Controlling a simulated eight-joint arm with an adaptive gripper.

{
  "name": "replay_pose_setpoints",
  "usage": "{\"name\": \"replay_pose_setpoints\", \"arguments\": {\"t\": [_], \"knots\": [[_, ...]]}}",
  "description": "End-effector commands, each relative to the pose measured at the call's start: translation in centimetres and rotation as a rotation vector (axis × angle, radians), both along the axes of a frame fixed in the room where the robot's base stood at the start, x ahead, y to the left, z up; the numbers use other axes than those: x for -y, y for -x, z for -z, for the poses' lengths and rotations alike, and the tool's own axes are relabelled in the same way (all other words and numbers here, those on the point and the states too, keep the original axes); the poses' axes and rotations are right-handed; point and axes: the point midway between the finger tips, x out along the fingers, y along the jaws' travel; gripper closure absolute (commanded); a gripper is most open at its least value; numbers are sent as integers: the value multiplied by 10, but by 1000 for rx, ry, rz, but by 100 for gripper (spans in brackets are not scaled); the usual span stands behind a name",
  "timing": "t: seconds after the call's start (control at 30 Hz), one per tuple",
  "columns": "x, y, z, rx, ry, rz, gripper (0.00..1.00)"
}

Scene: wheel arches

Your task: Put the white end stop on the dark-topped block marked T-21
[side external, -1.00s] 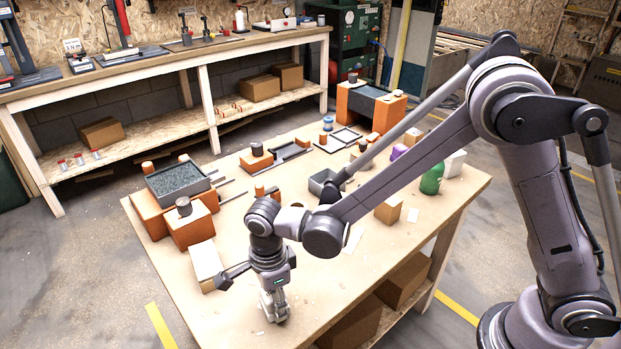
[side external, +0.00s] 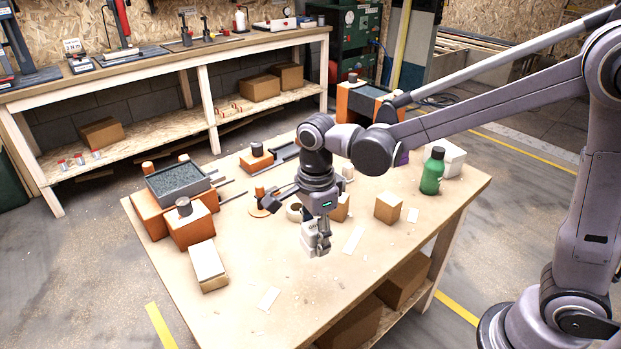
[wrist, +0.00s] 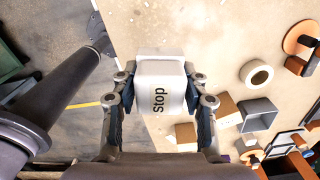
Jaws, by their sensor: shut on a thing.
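The white end stop (wrist: 158,92), a white block with "Stop" in dark letters, is held between the two fingers of my gripper (wrist: 160,100) in the wrist view. Orange blocks with dark round tops stand on the table: one at the left (side external: 190,229), one farther back (side external: 256,161). I cannot read a T-21 mark on either. Both are well apart from my gripper.
A tray of dark grey granules (side external: 178,181) sits on orange blocks at the left. A pale-topped block (side external: 207,266), a brown box (side external: 388,208), a green bottle (side external: 432,173) and a tape roll (wrist: 256,73) stand around. The table's front is mostly clear.

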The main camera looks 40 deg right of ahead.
Motion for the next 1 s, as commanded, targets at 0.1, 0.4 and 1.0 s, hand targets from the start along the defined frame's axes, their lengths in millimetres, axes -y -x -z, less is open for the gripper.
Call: {"name": "replay_pose_setpoints", "arguments": {"t": [0.1,0.4,1.0], "knots": [[-4,-21,-8,1,0,-18,89],[-35,-108,-34,1,0,-118,89],[-80,-170,-36,1,0,-215,89]]}}
